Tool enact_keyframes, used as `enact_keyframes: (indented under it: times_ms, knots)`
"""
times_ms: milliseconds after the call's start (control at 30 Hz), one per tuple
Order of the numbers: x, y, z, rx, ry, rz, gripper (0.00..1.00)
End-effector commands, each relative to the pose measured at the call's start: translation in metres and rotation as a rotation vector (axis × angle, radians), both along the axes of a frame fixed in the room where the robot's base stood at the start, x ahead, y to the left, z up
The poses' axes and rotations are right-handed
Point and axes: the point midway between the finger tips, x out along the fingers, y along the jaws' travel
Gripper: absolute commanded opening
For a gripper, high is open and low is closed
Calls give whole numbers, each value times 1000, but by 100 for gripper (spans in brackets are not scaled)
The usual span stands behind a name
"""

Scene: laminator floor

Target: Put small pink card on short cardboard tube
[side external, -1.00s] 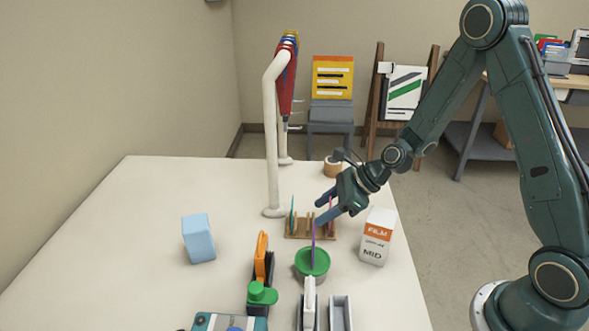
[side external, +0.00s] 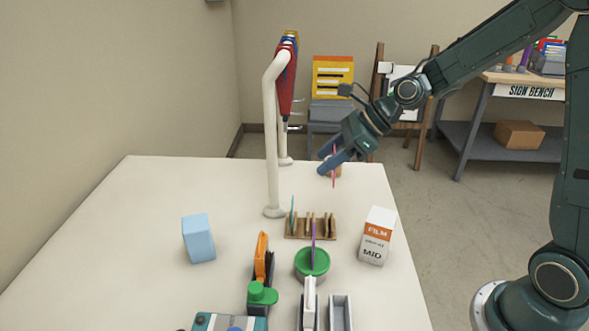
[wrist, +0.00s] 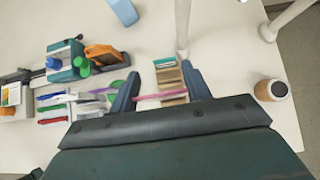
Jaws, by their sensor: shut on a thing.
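My gripper (side external: 327,161) is shut on the small pink card (side external: 334,178), which stands thin and edge-on between the fingers, raised above the table. In the wrist view the pink card (wrist: 160,95) spans the gap between my two fingers. The short cardboard tube (side external: 338,171) stands upright at the back right of the table, partly hidden by my gripper and the card in the side view. In the wrist view the tube (wrist: 272,90) is clear of my fingers, off to the right, with a pale rim and dark centre.
A wooden slotted rack (side external: 311,229) holds a teal card. A white post (side external: 272,150) with hanging tools rises left of my gripper. The left table is clear.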

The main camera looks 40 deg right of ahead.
Motion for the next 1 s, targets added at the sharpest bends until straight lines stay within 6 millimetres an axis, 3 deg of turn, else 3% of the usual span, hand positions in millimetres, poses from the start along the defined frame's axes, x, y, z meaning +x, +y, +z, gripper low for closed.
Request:
enact_keyframes:
  times_ms: [200, 400, 1000]
  knots:
    - [1, 0, 36, -1, -3, 0, 24]
    - [0, 0, 51, 1, -1, -1, 24]
    - [0, 0, 54, 0, 0, -1, 24]
